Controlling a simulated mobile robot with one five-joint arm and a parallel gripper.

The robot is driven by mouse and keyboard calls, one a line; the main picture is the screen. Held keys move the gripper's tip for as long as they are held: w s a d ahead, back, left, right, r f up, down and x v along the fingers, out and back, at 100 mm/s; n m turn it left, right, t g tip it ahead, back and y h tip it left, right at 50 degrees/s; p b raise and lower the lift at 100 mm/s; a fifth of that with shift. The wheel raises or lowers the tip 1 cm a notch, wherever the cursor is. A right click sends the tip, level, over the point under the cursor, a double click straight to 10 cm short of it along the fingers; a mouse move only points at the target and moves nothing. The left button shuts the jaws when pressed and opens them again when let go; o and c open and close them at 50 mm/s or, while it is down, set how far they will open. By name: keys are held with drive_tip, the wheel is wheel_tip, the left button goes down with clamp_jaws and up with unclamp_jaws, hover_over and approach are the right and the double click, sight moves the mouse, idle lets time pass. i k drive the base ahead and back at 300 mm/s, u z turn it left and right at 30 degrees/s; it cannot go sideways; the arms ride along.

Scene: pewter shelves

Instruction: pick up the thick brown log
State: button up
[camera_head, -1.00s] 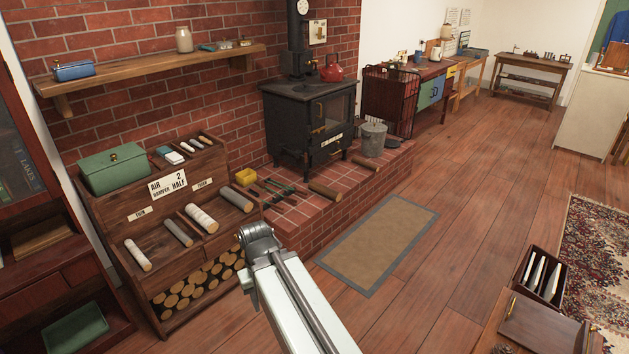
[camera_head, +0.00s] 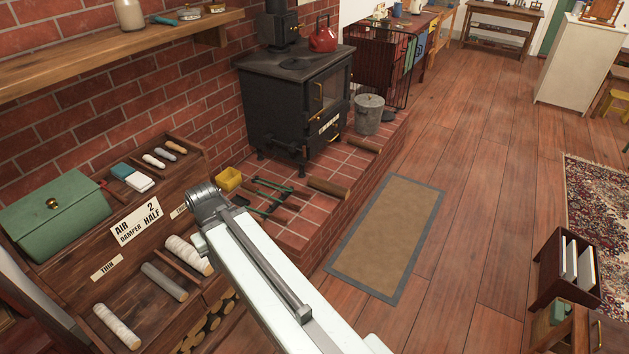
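A short brown log (camera_head: 328,188) lies on the brick hearth (camera_head: 283,228) in front of the stove, at its front edge. Another brown log (camera_head: 365,144) lies farther right, near the metal bucket. I cannot tell for sure which is the thick one meant. In the wooden rack at lower left lie a thick pale log (camera_head: 189,254), a thin grey-brown log (camera_head: 164,281) and a thin pale log (camera_head: 117,326). My white arm reaches up from the bottom centre and covers part of the rack's right side. My gripper's fingers do not show.
A black stove (camera_head: 295,100) with a red kettle (camera_head: 323,35) stands on the hearth. A shelf (camera_head: 120,55) overhangs the rack. The floor around the mat (camera_head: 388,235) is clear.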

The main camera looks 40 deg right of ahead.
sight(328, 187)
drive_tip(key=z, duration=1.9)
drive_tip(key=i, duration=1.75)
drive_tip(key=u, duration=2.6)
drive_tip(key=i, duration=0.5)
